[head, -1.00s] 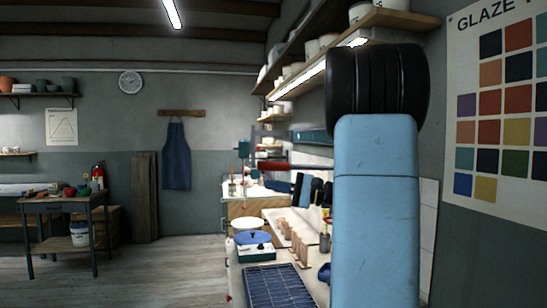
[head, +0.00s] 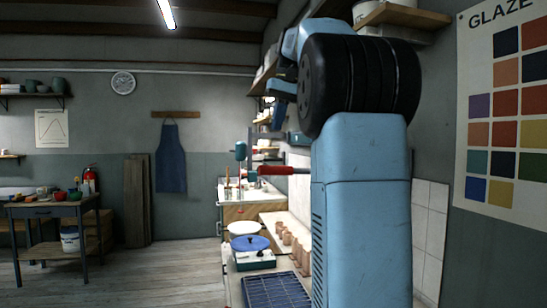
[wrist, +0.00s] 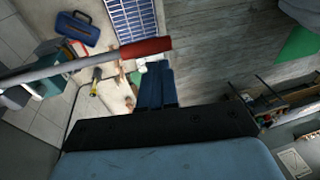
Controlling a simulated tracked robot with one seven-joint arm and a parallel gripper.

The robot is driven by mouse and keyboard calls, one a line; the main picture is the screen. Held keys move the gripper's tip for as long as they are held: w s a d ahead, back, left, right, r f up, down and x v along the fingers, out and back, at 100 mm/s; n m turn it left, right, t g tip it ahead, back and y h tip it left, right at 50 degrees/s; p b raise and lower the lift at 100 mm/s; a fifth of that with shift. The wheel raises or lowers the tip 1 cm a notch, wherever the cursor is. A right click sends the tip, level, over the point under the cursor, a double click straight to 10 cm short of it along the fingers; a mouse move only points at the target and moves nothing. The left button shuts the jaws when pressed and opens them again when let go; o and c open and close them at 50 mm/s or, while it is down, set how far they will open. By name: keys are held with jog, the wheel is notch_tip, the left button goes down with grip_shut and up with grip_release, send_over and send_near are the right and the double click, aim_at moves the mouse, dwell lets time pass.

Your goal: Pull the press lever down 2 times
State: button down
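The press lever is a silver rod with a red grip. In the head view the red grip (head: 283,170) sticks out level to the left from behind my arm. In the wrist view the red grip (wrist: 145,48) and its rod cross the upper left, beyond my fingertips and apart from them. The teal press body (wrist: 38,88) shows partly at the left there. My gripper (wrist: 157,72) has its blue fingers side by side, shut and empty. In the head view my gripper (head: 279,100) is raised above the lever, partly hidden by my wrist.
A worktop holds a blue grid rack (head: 275,290), a blue disc (head: 250,243) on a wheel and several clay cups (head: 291,240). A wall shelf (head: 398,16) hangs close to my arm. Floor at the left is clear up to a side table (head: 50,206).

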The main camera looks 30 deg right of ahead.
aim_at(278, 167)
jog(key=shift+h, duration=0.8)
jog(key=f, duration=0.3)
jog(key=w+d+f, duration=0.1)
jog(key=f, duration=0.3)
jog(key=w+f, duration=0.1)
jog(key=f, duration=0.2)
jog(key=shift+w+d+f, duration=0.15)
